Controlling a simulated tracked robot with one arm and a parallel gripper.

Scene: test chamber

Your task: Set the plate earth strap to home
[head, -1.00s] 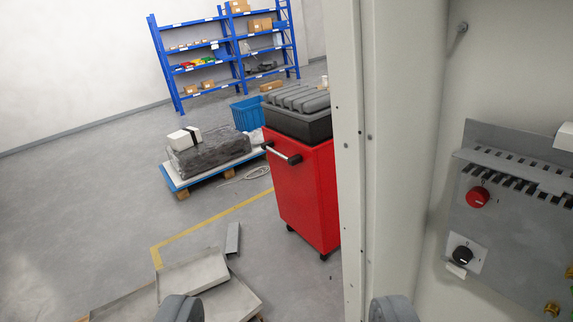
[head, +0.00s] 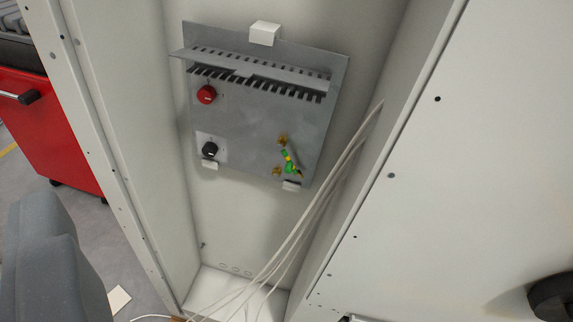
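The plate earth strap (head: 289,162) is a short green-and-yellow piece on the lower right of a grey metal plate (head: 245,140) inside an open cabinet. A brass stud (head: 283,141) is just above it and a second brass stud (head: 277,171) is at its lower left. The strap slants down and right; I cannot tell what its ends touch. A large grey part at the left edge (head: 50,255) looks like one finger of my gripper, close to the camera and far from the strap. I cannot make out the other finger surely.
The plate carries a red knob (head: 206,94), a black knob (head: 210,149) and a slotted ledge (head: 255,72). White cables (head: 315,200) run down the cabinet's right side. A white panel (head: 450,150) fills the right. A red cabinet (head: 45,130) stands outside left.

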